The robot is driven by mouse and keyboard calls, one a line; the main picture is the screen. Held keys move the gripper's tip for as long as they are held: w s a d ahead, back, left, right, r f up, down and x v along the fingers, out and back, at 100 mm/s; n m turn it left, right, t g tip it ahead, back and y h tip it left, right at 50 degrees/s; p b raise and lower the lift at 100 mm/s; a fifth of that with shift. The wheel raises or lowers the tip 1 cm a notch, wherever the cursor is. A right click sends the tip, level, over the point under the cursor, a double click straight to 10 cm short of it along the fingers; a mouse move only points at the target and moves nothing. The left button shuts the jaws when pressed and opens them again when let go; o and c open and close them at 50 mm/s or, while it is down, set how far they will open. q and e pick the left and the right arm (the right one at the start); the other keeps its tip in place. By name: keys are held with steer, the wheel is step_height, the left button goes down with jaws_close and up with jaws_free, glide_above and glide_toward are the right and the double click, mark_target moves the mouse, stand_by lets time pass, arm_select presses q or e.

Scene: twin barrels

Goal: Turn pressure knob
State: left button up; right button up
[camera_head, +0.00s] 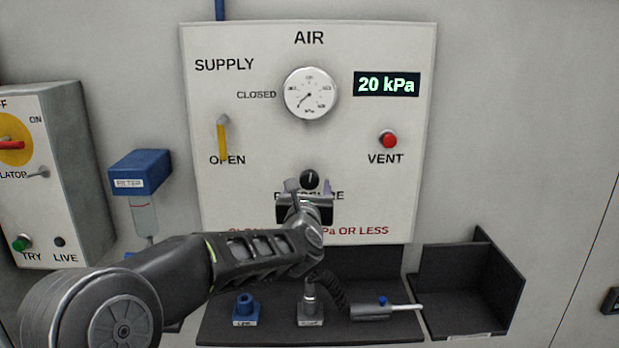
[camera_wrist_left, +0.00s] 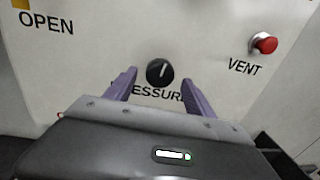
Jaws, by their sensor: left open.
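The black pressure knob (camera_head: 310,179) sits low in the middle of the white AIR panel (camera_head: 220,75), above the partly covered PRESSURE label. It also shows in the left wrist view (camera_wrist_left: 160,71), with its white mark pointing nearly up. My left gripper (camera_head: 308,188) is open at the knob, with one purple finger on each side of it in the left wrist view (camera_wrist_left: 160,85). I see gaps between fingers and knob; contact cannot be told. The gauge (camera_head: 310,93) has its needle at lower left, and the display (camera_head: 386,84) reads 20 kPa. My right gripper is not in view.
The yellow supply handle (camera_head: 222,138) points down at OPEN. The red vent button (camera_head: 388,139) is right of the knob. A blue filter (camera_head: 140,170) and an isolator box (camera_head: 50,170) stand left. A dark shelf (camera_head: 260,325) below holds a blue fitting and a hose tool.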

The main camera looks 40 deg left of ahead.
mark_target(309, 182)
arm_select(q)
steer(key=p+x, duration=0.1)
steer(key=x, duration=0.3)
steer(key=c, duration=1.3)
